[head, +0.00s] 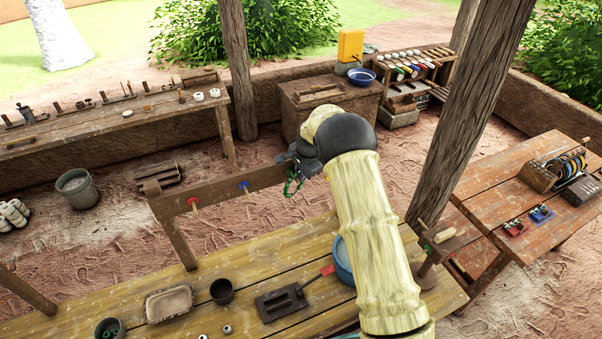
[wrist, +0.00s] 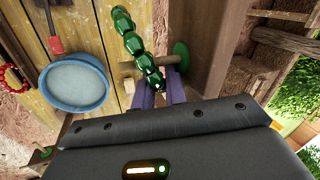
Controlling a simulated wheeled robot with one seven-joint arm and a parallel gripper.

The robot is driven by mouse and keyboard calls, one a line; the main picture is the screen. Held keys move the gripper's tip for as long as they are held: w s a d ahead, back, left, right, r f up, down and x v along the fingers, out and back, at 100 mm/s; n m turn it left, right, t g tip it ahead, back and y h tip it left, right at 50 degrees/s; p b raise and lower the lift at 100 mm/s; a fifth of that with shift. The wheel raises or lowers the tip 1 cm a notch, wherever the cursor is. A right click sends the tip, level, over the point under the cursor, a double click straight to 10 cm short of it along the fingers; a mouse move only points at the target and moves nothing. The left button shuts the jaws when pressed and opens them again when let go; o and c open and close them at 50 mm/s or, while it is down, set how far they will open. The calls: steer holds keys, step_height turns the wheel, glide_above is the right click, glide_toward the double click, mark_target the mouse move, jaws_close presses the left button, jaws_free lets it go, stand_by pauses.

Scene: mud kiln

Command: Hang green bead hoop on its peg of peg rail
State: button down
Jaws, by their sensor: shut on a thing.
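The green bead hoop (wrist: 130,38) hangs from my gripper (wrist: 158,84) in the wrist view; its dark green beads run up from between the purple fingers, which are shut on it. A wooden peg (wrist: 126,68) with a green disc (wrist: 181,55) at its base shows just beyond. The beads cross in front of the peg; I cannot tell whether the peg passes through the hoop. In the head view the green hoop (head: 292,184) hangs below my gripper (head: 296,166), close to the peg rail (head: 217,188). My arm hides part of the rail.
The rail also bears a red-marked peg (head: 194,202) and a blue-marked peg (head: 244,187), both bare. A blue bowl (wrist: 75,84) and a red bead hoop (wrist: 14,78) show at left in the wrist view. A wooden post (head: 465,110) stands right of my arm.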

steer(key=c, duration=1.3)
jaws_free()
steer(key=shift+a, duration=0.1)
steer(key=shift+c, duration=0.2)
steer(key=shift+r, duration=0.25)
steer(key=shift+w+r+p, duration=0.2)
steer(key=shift+r+p, duration=0.25)
steer(key=shift+r, duration=0.2)
steer(key=s+p+v, duration=0.1)
steer(key=v, duration=0.5)
steer(key=shift+d, duration=0.35)
steer(key=shift+s+d, duration=0.1)
steer(key=shift+s, duration=0.05)
